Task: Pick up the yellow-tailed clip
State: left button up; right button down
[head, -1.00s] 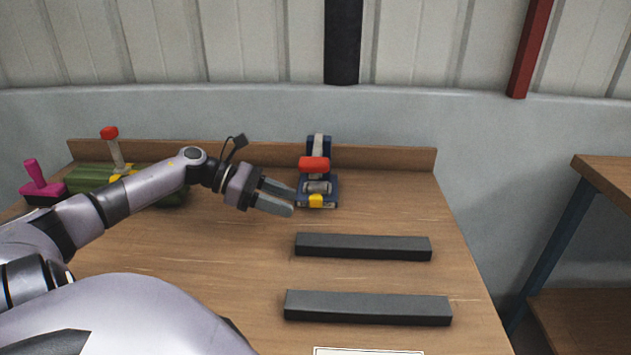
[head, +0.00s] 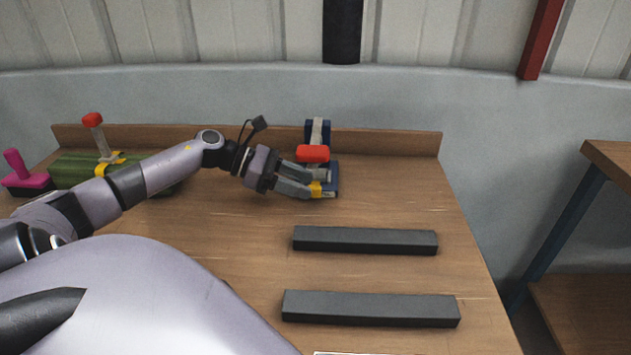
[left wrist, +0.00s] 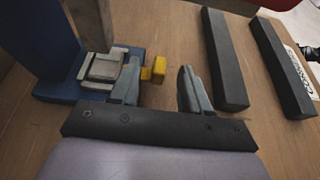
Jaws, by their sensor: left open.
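The yellow-tailed clip shows its yellow tail (head: 316,188) at the front of a blue stand (head: 334,180) with a red-topped lever (head: 313,153). In the left wrist view, a grey metal block (left wrist: 103,67) sits on the blue base, with the yellow tail (left wrist: 156,68) sticking out to its right. My left gripper (head: 315,182) is open at the stand. In the left wrist view its fingers (left wrist: 157,80) stand either side of the yellow tail, the left finger close to it. I cannot tell whether they touch. The fingers partly hide the clip in the head view. My right gripper is out of view.
Two dark bars (head: 365,241) (head: 370,308) lie in front of the stand on the wooden table (head: 220,230). A green cylinder (head: 75,170) with a red-knobbed lever (head: 93,120) and a magenta-handled object (head: 22,172) are at left. A low wooden board (head: 390,142) edges the back.

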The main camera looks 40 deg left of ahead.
pick_arm(q)
jog(key=shift+x, duration=1.4)
grip_shut()
